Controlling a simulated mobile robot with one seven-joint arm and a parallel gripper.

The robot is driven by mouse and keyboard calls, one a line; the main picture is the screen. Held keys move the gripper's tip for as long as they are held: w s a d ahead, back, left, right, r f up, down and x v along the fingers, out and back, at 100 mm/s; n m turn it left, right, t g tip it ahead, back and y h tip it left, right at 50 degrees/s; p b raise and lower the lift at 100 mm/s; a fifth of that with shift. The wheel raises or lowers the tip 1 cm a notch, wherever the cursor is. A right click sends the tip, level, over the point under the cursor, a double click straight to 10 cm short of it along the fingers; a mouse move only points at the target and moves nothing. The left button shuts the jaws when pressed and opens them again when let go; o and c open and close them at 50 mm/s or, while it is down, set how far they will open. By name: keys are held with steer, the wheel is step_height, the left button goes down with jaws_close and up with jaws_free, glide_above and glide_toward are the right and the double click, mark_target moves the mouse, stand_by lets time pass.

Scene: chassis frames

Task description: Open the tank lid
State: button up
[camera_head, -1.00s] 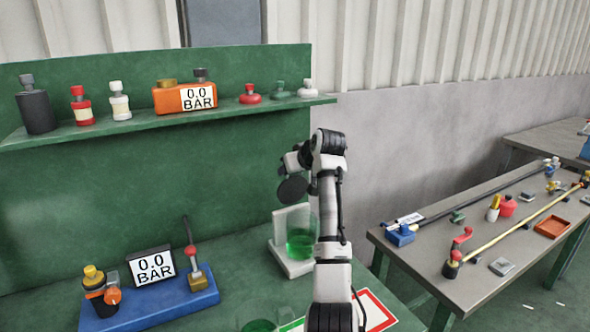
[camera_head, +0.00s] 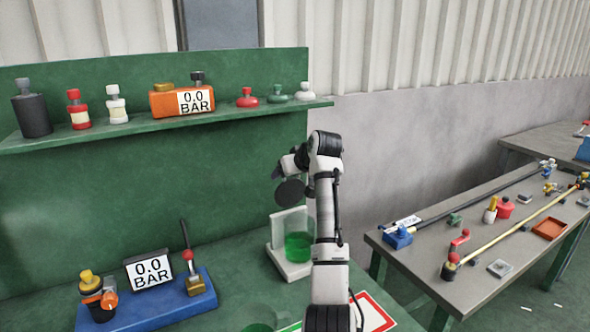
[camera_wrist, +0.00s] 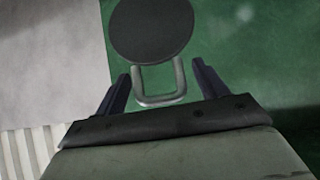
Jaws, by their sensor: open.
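A dark round disc, seemingly the tank lid (camera_wrist: 151,30), fills the top middle of the wrist view. A grey U-shaped handle (camera_wrist: 160,101) comes off its near edge. My gripper (camera_wrist: 160,68) is open, with one finger on each side of the handle and a gap at both sides. In the head view a dark disc (camera_head: 290,191) shows just below my wrist. Under it is a clear tank with green liquid (camera_head: 298,246) on a white stand, partly hidden by my arm.
A blue base with a gauge (camera_head: 150,271) and a red-knobbed lever stands left on the green bench (camera_head: 235,262). Above it, a green shelf (camera_head: 230,112) holds several bottles and an orange gauge box. A grey table (camera_head: 480,240) with rods and small parts stands right.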

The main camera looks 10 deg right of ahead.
steer(key=b+v, duration=0.4)
steer(key=v, duration=0.9)
steer(key=shift+s+r+b, duration=0.15)
steer(key=shift+s+b, duration=0.1)
steer(key=shift+b, duration=0.1)
